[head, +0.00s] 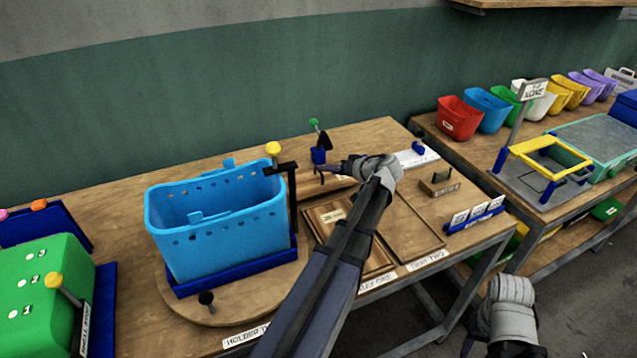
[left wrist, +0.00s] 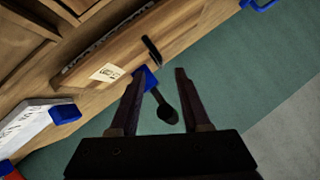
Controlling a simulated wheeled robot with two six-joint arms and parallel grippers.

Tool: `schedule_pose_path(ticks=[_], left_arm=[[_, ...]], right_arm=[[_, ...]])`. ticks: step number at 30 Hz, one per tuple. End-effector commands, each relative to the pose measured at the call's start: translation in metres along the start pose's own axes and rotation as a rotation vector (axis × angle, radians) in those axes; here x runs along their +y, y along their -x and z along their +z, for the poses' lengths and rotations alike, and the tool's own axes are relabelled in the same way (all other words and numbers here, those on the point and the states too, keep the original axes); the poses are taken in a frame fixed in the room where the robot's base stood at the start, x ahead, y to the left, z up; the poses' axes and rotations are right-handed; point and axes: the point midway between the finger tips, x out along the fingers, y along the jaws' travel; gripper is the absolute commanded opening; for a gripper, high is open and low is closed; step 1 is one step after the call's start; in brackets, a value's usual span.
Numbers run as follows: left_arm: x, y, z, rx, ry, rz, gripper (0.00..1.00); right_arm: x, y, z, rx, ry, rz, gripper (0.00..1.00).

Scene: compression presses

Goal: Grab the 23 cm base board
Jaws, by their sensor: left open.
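A long wooden board (left wrist: 134,54) with a small white label lies on the bench in the left wrist view; the label is too small and tilted to read surely, so I cannot confirm 23 cm. In the head view a strip of this wood (head: 318,190) shows beside my left gripper (head: 322,170), partly hidden by my arm. In the left wrist view my left gripper (left wrist: 160,73) has its fingers apart with nothing held between them, and the board's edge lies just beyond the tips. My right wrist (head: 505,305) is low at the right; its fingers are not clear.
A blue perforated bin (head: 215,235) stands in a holder left of my left arm. A green-knobbed lever clamp (head: 318,150) stands behind the left gripper. A label stand (head: 475,213) is at the bench's right edge.

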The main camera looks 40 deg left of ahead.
Motion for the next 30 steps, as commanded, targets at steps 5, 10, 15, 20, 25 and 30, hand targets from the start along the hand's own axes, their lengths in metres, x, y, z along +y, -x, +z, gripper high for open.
schedule_pose_path(ticks=[5, 10, 15, 20, 25, 30], left_arm=[[0.001, -0.008, 0.001, 0.000, 0.000, 0.000, 0.47], [0.001, -0.032, 0.003, -0.001, 0.000, -0.001, 0.47], [0.000, -0.051, 0.002, 0.000, -0.001, -0.001, 0.47], [-0.001, -0.051, 0.001, 0.001, -0.002, 0.001, 0.47], [-0.001, -0.051, 0.001, 0.001, -0.001, 0.001, 0.35], [-0.001, -0.051, 0.001, 0.001, -0.001, 0.001, 0.16]], right_arm=[[-0.001, -0.005, 0.000, 0.000, 0.000, 0.000, 0.50], [-0.002, -0.018, -0.001, 0.000, 0.000, 0.000, 0.50], [-0.003, -0.027, -0.002, 0.000, 0.000, 0.000, 0.50], [-0.002, -0.025, -0.002, 0.000, 0.000, 0.000, 0.50], [-0.002, -0.025, -0.002, 0.000, 0.000, 0.000, 0.50], [-0.002, -0.025, -0.002, 0.000, 0.000, 0.000, 0.50]])
